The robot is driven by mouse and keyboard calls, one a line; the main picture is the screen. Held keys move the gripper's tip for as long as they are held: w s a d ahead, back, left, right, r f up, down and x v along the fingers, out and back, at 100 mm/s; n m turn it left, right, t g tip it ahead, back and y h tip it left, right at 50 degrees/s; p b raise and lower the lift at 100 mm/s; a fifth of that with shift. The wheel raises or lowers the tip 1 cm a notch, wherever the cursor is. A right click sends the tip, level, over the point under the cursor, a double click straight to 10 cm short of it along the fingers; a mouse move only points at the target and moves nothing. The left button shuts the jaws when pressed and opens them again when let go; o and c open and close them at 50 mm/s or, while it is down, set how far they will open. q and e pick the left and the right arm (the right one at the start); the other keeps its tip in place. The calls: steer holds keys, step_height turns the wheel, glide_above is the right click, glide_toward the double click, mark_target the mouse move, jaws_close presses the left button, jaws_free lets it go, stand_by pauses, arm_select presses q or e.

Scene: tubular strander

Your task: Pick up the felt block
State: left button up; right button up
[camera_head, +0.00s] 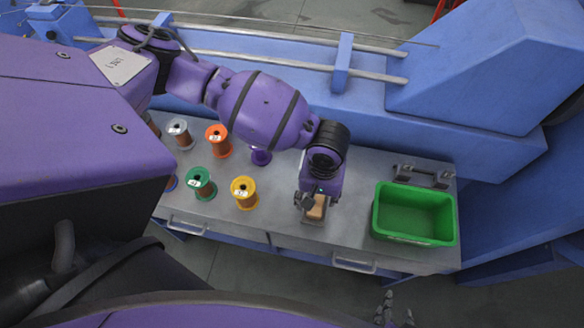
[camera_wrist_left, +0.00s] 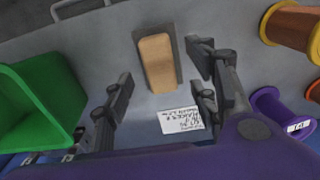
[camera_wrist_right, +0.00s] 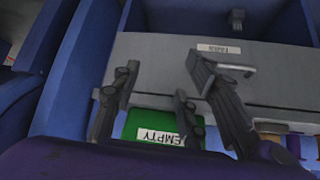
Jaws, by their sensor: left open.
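The felt block (camera_head: 318,207) is a tan rectangular block on the grey bench top, left of the green bin. In the left wrist view the block (camera_wrist_left: 156,62) lies on a dark grey plate, in line with the gap between the fingers. My left gripper (camera_head: 312,196) is over the block and partly covers it in the head view. Its fingers (camera_wrist_left: 168,84) are apart on either side with nothing between them; contact cannot be told. My right gripper (camera_head: 394,312) is low in front of the bench, away from the block. Its fingers (camera_wrist_right: 160,75) are apart and empty.
A green bin (camera_head: 415,238) stands at the bench's right end, with a metal bracket (camera_head: 423,176) behind it. Several spools, including a yellow one (camera_head: 244,194) and a green one (camera_head: 200,184), stand to the left. A printed label (camera_wrist_left: 181,121) lies near the block. Drawer handles (camera_head: 354,264) line the bench front.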

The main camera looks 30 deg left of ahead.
mark_target(316, 206)
arm_select(q)
step_height(316, 206, down, 4)
steer(key=shift+w+r, duration=0.1)
steer(key=shift+f, duration=0.2)
steer(key=shift+w, duration=0.1)
steer(key=c, duration=1.3)
arm_select(e)
steer(key=shift+w+d, duration=0.15)
steer(key=shift+d, duration=0.05)
